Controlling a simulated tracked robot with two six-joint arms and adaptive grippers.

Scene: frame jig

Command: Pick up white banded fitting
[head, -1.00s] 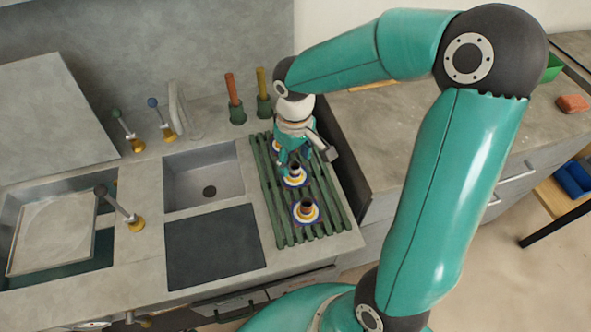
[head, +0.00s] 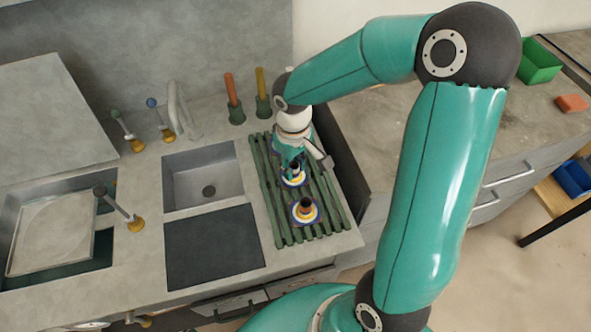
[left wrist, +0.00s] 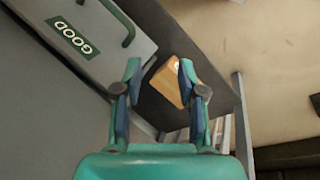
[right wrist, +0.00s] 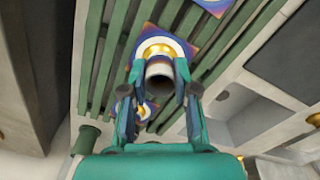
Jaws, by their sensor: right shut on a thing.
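My right gripper (right wrist: 158,72) is shut on a short tubular fitting (right wrist: 159,78), a dark tube with a grey end. The fitting stands on a square plate (right wrist: 143,38) with white, yellow and blue rings, on the green slatted rack. In the head view my right gripper (head: 292,163) is over the rack, partly hiding this fitting. A second dark fitting (head: 306,206) stands on a ringed plate nearer the front. Another ringed plate (right wrist: 140,111) is partly hidden behind my fingers. I cannot make out a white band. My left gripper (left wrist: 160,72) is open and empty.
The green rack (head: 276,226) lies right of a sink (head: 204,181) and a dark panel (head: 213,246). Orange and yellow handles (head: 232,90) stand in green holders behind it.

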